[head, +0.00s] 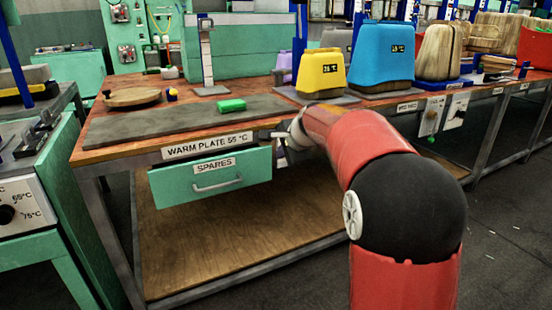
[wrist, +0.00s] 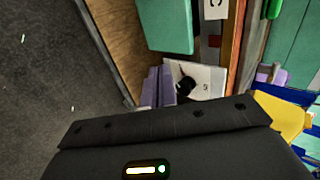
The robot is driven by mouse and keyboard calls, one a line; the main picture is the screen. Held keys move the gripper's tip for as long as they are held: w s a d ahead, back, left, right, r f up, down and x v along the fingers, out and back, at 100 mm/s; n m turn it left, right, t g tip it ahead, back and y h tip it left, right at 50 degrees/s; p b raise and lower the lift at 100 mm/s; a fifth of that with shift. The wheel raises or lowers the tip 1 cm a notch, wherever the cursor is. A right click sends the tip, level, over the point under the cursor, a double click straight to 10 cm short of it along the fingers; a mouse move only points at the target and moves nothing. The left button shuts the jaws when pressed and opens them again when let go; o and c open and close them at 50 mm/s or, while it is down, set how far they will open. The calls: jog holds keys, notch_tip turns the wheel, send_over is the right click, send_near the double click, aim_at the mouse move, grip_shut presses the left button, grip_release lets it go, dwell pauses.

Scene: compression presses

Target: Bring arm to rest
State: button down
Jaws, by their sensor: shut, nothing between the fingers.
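My red and black arm reaches across the head view to the bench's front edge. My gripper (head: 281,150) is at the arm's far end, low beside the bench edge and just right of the green drawer (head: 168,186) marked SPARES. In the wrist view its purple fingers (wrist: 158,88) are together, with nothing seen between them. They point toward a white panel with a black knob (wrist: 188,84); whether they touch it I cannot tell. The gripper is partly hidden by the arm in the head view.
The wooden bench (head: 92,154) carries a grey warm plate (head: 170,124) with a green block (head: 231,105). A yellow cover (head: 321,72) and a blue cover (head: 381,57) stand behind my arm. A press table (head: 60,193) is at left. Open floor (head: 500,225) lies at right.

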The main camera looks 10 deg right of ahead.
jog(key=s+a+r+n+g, duration=0.15)
jog(key=s+n, duration=0.55)
jog(key=s, duration=1.3)
jog(key=s+d+f+n+g+h, duration=0.1)
jog(key=s+f+n, duration=0.3)
jog(key=s, duration=0.6)
jog(key=s+f+n+g+h, duration=0.1)
jog(key=s+f+n, duration=0.2)
jog(key=s, duration=0.7)
jog(key=shift+d+f+n+h, duration=0.3)
jog(key=shift+d+f+n, duration=0.1)
jog(key=shift+f, duration=0.45)
